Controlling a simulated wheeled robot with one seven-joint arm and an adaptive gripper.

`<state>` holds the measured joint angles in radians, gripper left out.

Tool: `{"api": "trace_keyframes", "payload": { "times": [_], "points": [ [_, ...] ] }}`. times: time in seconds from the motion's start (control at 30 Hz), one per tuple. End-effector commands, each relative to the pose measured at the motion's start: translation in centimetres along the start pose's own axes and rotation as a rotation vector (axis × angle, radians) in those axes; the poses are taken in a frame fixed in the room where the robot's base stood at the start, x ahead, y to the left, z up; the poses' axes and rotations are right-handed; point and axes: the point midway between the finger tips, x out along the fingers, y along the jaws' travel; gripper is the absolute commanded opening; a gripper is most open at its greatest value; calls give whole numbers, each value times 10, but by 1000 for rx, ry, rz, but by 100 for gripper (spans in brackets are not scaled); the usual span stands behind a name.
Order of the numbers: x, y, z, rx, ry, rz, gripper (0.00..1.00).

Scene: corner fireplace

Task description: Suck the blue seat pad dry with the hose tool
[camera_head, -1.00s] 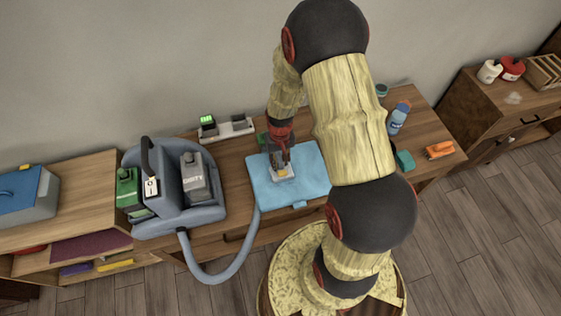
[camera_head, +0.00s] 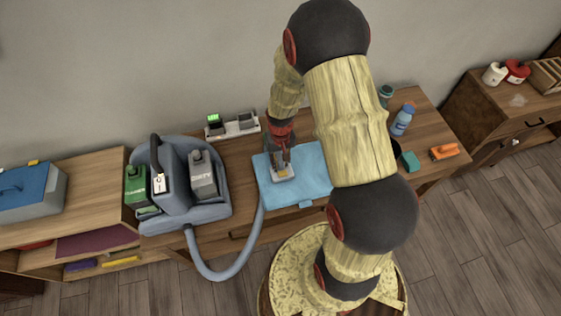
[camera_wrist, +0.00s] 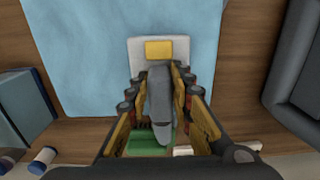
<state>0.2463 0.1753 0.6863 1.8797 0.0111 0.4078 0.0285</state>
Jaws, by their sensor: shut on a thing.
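The blue seat pad (camera_head: 312,181) lies flat on the wooden table. The hose tool (camera_head: 282,174) rests its pale flat head, with a yellow patch, on the left part of the pad. My gripper (camera_head: 279,150) stands above it, shut on the tool's grey handle (camera_wrist: 160,98). The wrist view shows the tool head (camera_wrist: 136,52) over the blue pad (camera_wrist: 80,60), near one edge. A grey hose (camera_head: 222,273) loops from the grey machine (camera_head: 171,185) to the pad's left edge; its join to the tool is hidden. Whether the pad is wet cannot be told.
The machine bears a green tank and a grey tank (camera_head: 203,175) left of the pad. A white tray (camera_head: 246,130) with a green-lit device lies behind. A blue bottle (camera_head: 402,120), teal block (camera_head: 409,161) and orange brush (camera_head: 444,152) are right, past my arm.

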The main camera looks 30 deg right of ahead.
Motion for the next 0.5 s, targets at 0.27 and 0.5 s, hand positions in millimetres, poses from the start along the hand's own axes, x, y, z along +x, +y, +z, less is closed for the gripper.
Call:
{"api": "trace_keyframes", "payload": {
  "times": [0.27,0.5],
  "points": [
    [-20,-1,-5,-1,8,0,0],
    [-28,-2,-7,-1,8,0,0]
  ]
}}
